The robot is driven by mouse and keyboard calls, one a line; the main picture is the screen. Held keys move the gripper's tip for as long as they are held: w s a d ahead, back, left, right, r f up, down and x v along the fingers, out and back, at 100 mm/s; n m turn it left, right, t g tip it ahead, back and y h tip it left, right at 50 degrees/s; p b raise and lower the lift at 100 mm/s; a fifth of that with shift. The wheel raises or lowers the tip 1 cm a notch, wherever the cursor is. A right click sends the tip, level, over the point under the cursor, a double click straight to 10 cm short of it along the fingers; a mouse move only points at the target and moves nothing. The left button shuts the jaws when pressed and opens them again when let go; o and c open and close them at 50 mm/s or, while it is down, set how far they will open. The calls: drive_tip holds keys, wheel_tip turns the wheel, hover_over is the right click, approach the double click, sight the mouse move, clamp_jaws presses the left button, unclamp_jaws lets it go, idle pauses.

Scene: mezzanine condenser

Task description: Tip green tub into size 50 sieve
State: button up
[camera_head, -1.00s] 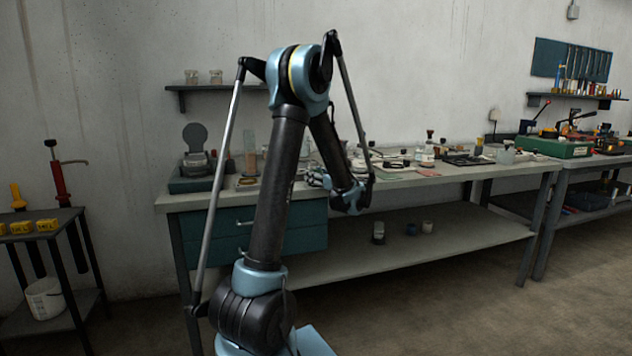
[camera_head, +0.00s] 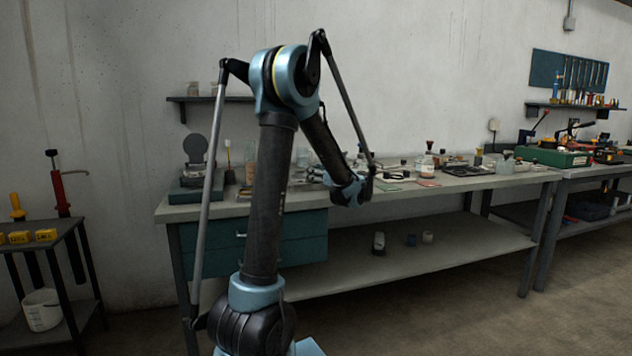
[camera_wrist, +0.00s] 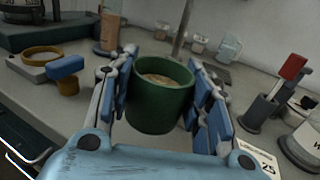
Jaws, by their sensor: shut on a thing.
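A green tub (camera_wrist: 161,102) stands upright between the blue-padded fingers of my gripper (camera_wrist: 162,88), with pale brown grainy material inside. My gripper is shut on its sides. The tub appears held above the bench; its base is partly hidden. A brass-coloured ring (camera_wrist: 41,54), which looks like a sieve, sits on a grey block at the left of the wrist view. I see no readable size on it, so I cannot tell whether it is the size 50 sieve. In the head view my arm hides most of the gripper and I cannot make out the tub.
A blue and yellow piece (camera_wrist: 66,68) stands beside the ring. A red-handled tool in a dark holder (camera_wrist: 258,112) and a white card (camera_wrist: 257,160) reading 25 are at right. Glassware (camera_wrist: 229,47) stands behind. The bench (camera_head: 420,188) holds many small items.

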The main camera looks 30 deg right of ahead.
drive_tip(key=shift+r, duration=2)
drive_tip(key=shift+s+d, duration=0.1)
